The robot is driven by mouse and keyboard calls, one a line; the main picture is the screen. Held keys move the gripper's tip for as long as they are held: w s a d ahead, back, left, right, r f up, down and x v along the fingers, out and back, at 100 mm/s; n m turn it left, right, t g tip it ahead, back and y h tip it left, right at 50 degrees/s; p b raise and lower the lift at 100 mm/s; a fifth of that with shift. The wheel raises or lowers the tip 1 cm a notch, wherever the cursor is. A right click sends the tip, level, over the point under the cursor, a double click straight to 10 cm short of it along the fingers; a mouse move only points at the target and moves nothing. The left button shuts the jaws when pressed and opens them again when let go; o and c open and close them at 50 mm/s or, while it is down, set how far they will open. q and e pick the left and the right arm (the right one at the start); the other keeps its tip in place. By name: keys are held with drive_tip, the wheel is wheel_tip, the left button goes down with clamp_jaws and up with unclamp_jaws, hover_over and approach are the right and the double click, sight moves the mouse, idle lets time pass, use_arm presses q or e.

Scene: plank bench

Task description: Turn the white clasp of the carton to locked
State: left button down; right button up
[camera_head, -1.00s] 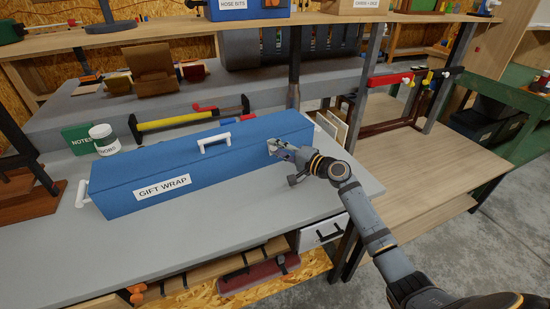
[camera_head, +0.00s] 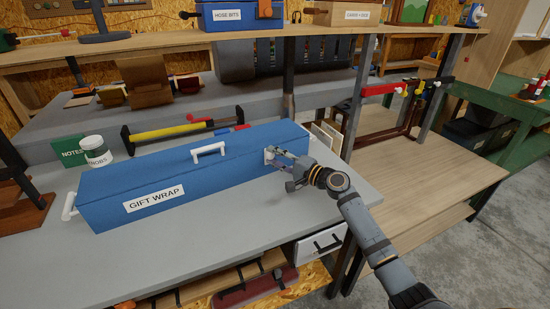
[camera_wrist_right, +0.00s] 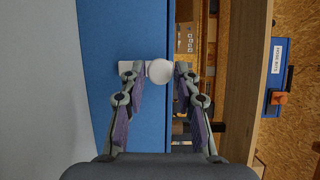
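In the right wrist view, the clasp's round white knob (camera_wrist_right: 159,71) lies between the two spread fingertips of my right gripper (camera_wrist_right: 158,68). The knob appears clear of both fingers, and a white plate shows behind the left finger. I cannot tell the clasp's setting. My left gripper is not in view.
A white jar (camera_head: 95,151) and a green NOTES box (camera_head: 70,151) stand behind the carton's left end. A yellow-barred clamp (camera_head: 175,131) lies behind it. The grey bench top (camera_head: 225,225) is clear in front of the carton.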

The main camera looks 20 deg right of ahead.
drive_tip(key=shift+o, duration=1.1)
drive_tip(key=shift+s+d, duration=0.1)
drive_tip(key=v, duration=0.7)
drive_tip(key=shift+s+d+f, duration=0.1)
drive_tip(key=shift+s, duration=0.05)
